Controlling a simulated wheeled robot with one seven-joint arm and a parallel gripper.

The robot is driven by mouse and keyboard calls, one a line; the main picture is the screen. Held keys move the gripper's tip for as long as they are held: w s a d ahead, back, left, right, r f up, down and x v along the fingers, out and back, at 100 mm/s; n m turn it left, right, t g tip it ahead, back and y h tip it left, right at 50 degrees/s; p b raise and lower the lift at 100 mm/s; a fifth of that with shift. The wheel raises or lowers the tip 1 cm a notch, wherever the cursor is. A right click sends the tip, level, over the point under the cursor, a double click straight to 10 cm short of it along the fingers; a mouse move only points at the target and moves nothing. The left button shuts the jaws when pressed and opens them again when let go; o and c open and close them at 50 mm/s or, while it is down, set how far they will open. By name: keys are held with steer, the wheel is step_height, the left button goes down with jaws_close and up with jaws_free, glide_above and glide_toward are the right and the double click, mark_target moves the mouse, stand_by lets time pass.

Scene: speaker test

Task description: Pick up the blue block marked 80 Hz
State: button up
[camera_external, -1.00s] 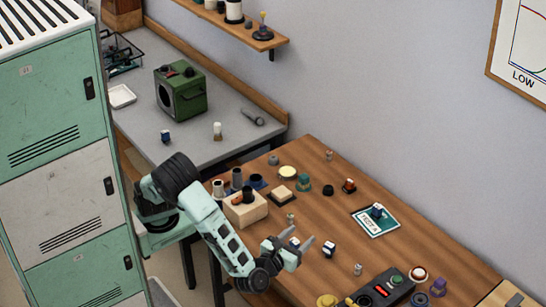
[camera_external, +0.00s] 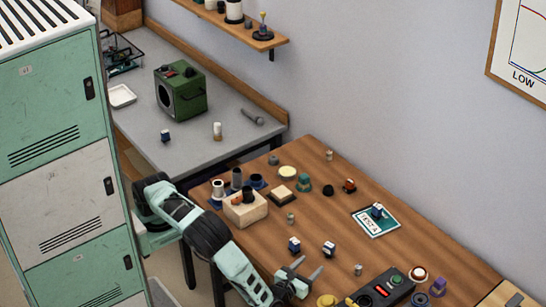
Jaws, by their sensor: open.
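Several small blue blocks with pale faces are in view, and their markings are too small to read, so I cannot tell which is 80 Hz. One blue block (camera_external: 294,245) and another blue block (camera_external: 328,249) stand on the wooden table. A third blue block (camera_external: 377,210) is on the TEST A card (camera_external: 376,229). A fourth blue block (camera_external: 165,136) stands on the grey bench. My gripper (camera_external: 311,267) is open and empty at the near side of the wooden table, just below the first two blocks in the picture, fingers pointing up and right.
A beige block with holes (camera_external: 250,212) and dark cylinders stand at the table's left. A black control box (camera_external: 381,292) with buttons is at the front right. A green speaker (camera_external: 181,91) is on the grey bench (camera_external: 205,150). Bare wood (camera_external: 340,220) lies between the blocks and the card.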

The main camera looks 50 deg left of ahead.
mark_target(327, 249)
steer(key=p+x, duration=0.1)
steer(key=x, duration=1)
steer(key=shift+r, duration=0.1)
steer(key=c, duration=1.1)
